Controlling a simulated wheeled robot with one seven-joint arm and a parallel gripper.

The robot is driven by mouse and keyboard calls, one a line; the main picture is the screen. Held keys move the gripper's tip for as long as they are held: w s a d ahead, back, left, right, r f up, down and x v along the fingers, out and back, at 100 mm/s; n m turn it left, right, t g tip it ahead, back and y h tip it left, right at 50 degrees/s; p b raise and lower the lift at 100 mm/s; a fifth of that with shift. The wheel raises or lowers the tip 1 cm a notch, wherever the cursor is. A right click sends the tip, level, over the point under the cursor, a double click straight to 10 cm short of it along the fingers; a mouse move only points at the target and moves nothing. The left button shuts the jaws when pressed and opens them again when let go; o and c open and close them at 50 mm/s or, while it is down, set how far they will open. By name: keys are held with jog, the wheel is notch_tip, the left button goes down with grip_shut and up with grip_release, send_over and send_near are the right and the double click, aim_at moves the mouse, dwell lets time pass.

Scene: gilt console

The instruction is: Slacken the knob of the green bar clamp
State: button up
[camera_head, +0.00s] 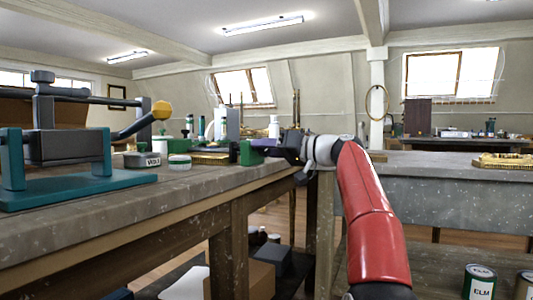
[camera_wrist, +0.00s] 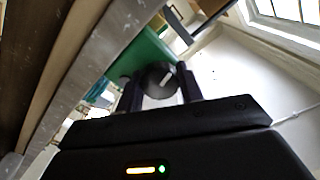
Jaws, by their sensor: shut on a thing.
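The green bar clamp (camera_head: 250,154) sits on the worktop near its right end in the head view. Its green body (camera_wrist: 147,50) also shows in the wrist view, with a round black knob (camera_wrist: 158,80) bearing a pale mark on its face. My gripper (camera_head: 273,149) reaches the clamp from the right. In the wrist view my gripper (camera_wrist: 160,90) has a finger on each side of the knob and is shut on it. The knob is hidden in the head view.
A blue-green and grey vise-like device (camera_head: 70,140) with a yellow-ended handle stands at the left of the bench. A tin (camera_head: 142,160), a small white and green jar (camera_head: 180,162) and bottles stand nearby. The front of the worktop (camera_head: 130,205) is clear.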

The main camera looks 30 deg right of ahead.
jog(key=n, duration=0.3)
jog(key=shift+w+a+n+b, duration=0.1)
jog(key=shift+a+n+b, duration=0.05)
jog(key=shift+n+b, duration=0.25)
jog(key=n, duration=0.3)
jog(key=shift+n, duration=0.3)
jog(key=n, duration=0.3)
jog(key=shift+n+b, duration=0.3)
jog(key=shift+b, duration=0.1)
jog(key=shift+n, duration=1.6)
jog(key=o, duration=1)
jog(key=shift+w, duration=0.1)
